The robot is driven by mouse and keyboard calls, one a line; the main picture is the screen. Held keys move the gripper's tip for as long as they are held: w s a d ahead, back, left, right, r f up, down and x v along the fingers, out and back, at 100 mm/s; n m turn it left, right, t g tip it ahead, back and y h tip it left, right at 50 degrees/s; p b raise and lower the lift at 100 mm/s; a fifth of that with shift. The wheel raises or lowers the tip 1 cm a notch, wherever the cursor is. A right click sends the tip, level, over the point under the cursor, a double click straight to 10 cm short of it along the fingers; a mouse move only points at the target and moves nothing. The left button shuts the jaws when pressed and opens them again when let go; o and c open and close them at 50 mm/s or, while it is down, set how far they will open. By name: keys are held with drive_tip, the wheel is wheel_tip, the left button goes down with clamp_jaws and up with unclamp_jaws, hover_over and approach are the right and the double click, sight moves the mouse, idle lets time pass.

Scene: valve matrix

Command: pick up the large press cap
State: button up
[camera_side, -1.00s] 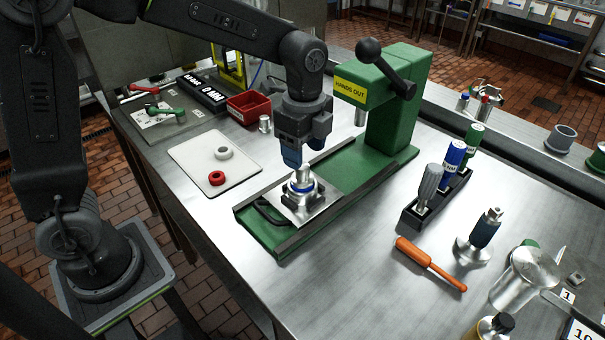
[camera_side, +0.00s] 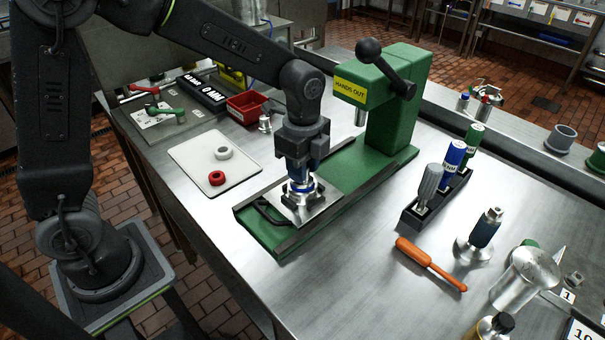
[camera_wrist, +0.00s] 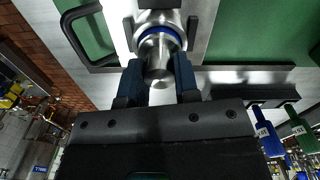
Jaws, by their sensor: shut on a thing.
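The large press cap (camera_wrist: 158,65) is a bright metal cylinder with a narrower stem, standing upright on the square metal plate of the green press. A blue ring (camera_wrist: 160,36) shows around its base, also visible in the side view (camera_side: 301,187). My gripper (camera_side: 300,175) points straight down over it with its dark blue fingers lowered around the cap. In the wrist view the two fingers (camera_wrist: 159,75) sit on either side of the cap, shut on it. In the side view the fingers hide most of the cap.
The green press (camera_side: 392,115) with its black lever stands close behind my gripper. A white tray (camera_side: 200,153) with a white ring and a red ring lies left. A black handle (camera_side: 268,211) fronts the plate.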

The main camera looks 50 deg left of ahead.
clamp_jaws()
